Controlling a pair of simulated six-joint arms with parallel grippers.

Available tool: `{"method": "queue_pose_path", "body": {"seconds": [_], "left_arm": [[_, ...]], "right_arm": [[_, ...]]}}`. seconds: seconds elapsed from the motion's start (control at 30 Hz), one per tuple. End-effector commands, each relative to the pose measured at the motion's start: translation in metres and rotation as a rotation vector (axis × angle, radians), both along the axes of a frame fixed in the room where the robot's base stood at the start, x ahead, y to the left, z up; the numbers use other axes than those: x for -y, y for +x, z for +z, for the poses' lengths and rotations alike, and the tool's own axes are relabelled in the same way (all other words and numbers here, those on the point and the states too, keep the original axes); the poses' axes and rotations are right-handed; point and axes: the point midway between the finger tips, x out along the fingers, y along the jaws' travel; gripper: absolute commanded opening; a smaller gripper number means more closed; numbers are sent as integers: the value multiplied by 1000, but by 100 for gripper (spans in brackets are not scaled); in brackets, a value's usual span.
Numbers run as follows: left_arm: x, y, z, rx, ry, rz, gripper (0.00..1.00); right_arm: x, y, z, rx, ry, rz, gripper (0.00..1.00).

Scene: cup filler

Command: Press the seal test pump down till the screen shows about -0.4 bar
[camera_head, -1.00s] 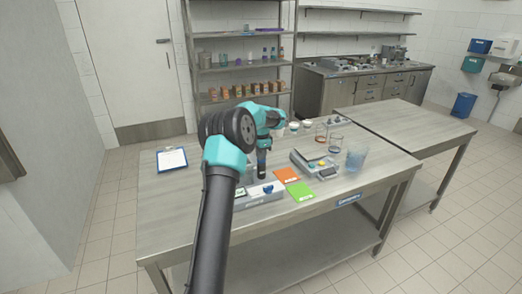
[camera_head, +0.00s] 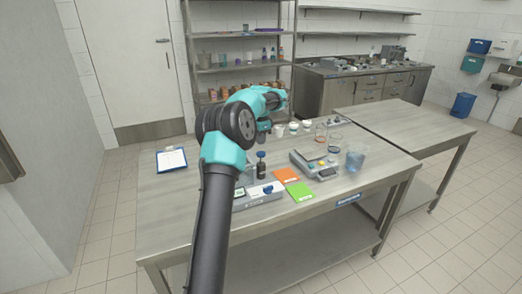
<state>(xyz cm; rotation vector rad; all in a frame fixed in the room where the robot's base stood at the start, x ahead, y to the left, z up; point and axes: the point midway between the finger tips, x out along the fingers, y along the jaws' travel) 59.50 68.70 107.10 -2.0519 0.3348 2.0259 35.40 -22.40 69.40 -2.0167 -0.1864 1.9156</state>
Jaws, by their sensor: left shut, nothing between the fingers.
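A small upright dark device with a blue top (camera_head: 261,164), which looks like the seal test pump, stands on the near table. In front of it lies a grey unit (camera_head: 262,197) with a blue part on top and a small pale panel, partly hidden by my left arm; no reading is legible. My left gripper (camera_head: 263,138) is shut and empty. It appears above the pump's top, apart from it. My right gripper is not in view.
An orange card (camera_head: 286,175) and a green card (camera_head: 300,191) lie right of the unit. A grey scale-like device (camera_head: 315,163), a clear beaker (camera_head: 355,158) and several cups stand further right. A clipboard (camera_head: 172,159) lies at the left.

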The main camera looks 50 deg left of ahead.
Motion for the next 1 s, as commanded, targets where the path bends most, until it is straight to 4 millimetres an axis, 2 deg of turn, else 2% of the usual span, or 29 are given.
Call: {"method": "queue_pose_path", "body": {"seconds": [0.03,0.2,0.4,1.0], "left_arm": [[0,1,11,4,2,-1,0],[0,0,40,3,1,-1,0],[0,0,58,1,1,-1,0],[0,0,60,1,1,-1,0]], "right_arm": [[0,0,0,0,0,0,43],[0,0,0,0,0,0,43],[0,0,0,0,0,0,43],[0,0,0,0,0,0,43]]}}
